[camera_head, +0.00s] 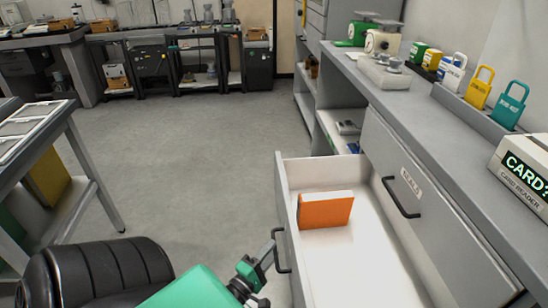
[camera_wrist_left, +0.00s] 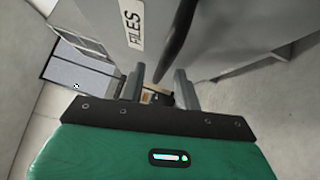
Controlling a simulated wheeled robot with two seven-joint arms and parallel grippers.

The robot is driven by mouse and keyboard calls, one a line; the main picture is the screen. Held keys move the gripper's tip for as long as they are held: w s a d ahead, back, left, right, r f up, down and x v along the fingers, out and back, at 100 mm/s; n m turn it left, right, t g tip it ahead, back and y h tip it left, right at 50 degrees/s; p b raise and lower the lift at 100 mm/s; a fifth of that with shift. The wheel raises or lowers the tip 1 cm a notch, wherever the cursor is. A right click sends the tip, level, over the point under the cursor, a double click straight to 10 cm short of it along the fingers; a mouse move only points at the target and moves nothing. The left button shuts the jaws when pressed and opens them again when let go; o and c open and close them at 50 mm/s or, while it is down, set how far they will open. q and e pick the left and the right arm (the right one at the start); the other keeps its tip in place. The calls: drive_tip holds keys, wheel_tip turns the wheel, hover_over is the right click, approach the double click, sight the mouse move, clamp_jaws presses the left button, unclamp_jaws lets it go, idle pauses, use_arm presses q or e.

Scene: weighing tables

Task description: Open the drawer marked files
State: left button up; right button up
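The drawer marked FILES (camera_head: 282,215) is pulled out from the counter in the head view, its inside showing. An orange box or book with a white top (camera_head: 326,209) stands in it. Its label (camera_wrist_left: 136,25) reads FILES in the left wrist view. The drawer's dark handle (camera_head: 280,250) also shows in the left wrist view (camera_wrist_left: 178,40). My left gripper (camera_head: 264,272) is right at the handle, in front of the drawer. Its two fingers (camera_wrist_left: 158,88) are apart, with the handle's end between them; I cannot tell if they touch it. My right gripper is out of view.
A second, shut drawer (camera_head: 440,225) with a handle and a label is beside the open one. The counter (camera_head: 410,95) holds scales, padlocks and a card reader (camera_head: 525,170). A table (camera_head: 40,130) stands at the left. The floor (camera_head: 200,150) between is clear.

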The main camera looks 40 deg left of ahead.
use_arm(q)
drive_tip(key=s+d+f, duration=0.1)
drive_tip(key=s, duration=1)
drive_tip(key=shift+s+d+f, duration=0.2)
drive_tip(key=shift+d+f, duration=0.05)
drive_tip(key=shift+f, duration=0.05)
